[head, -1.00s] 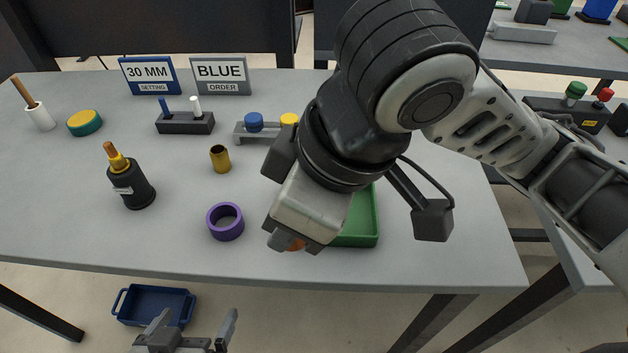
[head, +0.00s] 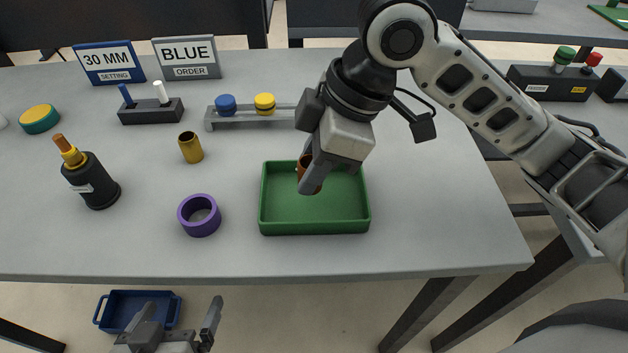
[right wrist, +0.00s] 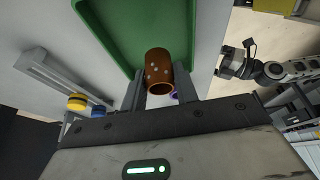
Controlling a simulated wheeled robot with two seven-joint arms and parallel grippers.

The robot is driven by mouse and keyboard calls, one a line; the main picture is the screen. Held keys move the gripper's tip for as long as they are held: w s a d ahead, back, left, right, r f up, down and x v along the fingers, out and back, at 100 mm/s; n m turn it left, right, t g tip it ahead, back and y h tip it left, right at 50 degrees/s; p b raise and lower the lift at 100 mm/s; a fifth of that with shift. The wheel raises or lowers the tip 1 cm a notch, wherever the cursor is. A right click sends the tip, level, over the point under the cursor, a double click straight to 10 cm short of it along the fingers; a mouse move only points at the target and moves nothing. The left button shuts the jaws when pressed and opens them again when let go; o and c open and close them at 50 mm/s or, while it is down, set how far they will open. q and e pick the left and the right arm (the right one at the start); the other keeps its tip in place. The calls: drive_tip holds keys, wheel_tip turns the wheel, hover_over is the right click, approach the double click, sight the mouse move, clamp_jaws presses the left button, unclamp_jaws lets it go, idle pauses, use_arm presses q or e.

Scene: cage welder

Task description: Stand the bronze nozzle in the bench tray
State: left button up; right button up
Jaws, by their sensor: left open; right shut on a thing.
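The bronze nozzle (head: 309,173), a brown-orange tube with pale specks, is between the fingers of my right gripper (head: 314,177). The right wrist view shows the nozzle (right wrist: 158,72) held between both fingers, its open end facing the camera. The gripper is shut on it over the back part of the green bench tray (head: 315,227). I cannot tell whether the nozzle's lower end touches the tray floor. The tray (right wrist: 107,30) is otherwise empty where visible. My left gripper (head: 181,326) is open and empty, low in front of the bench edge.
A purple ring (head: 199,216) lies left of the tray, with a brass tube (head: 190,148) behind it. A black torch (head: 92,181) stands farther left. A grey rack (head: 250,118) with blue and yellow caps stands behind the tray. The bench right of the tray is clear.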

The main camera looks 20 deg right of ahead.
drive_tip(key=shift+w+d+f, duration=0.15)
drive_tip(key=shift+w+f, duration=0.05)
drive_tip(key=shift+f, duration=0.2)
wheel_tip(320, 180, down, 3)
drive_tip(key=shift+d+r+b, duration=0.1)
drive_tip(key=shift+r+b, duration=0.05)
drive_tip(key=shift+b, duration=0.45)
drive_tip(key=shift+w+f, duration=0.1)
drive_tip(key=shift+f, duration=0.1)
drive_tip(key=shift+f, duration=0.1)
drive_tip(key=o, duration=0.8)
drive_tip(key=shift+o, duration=0.2)
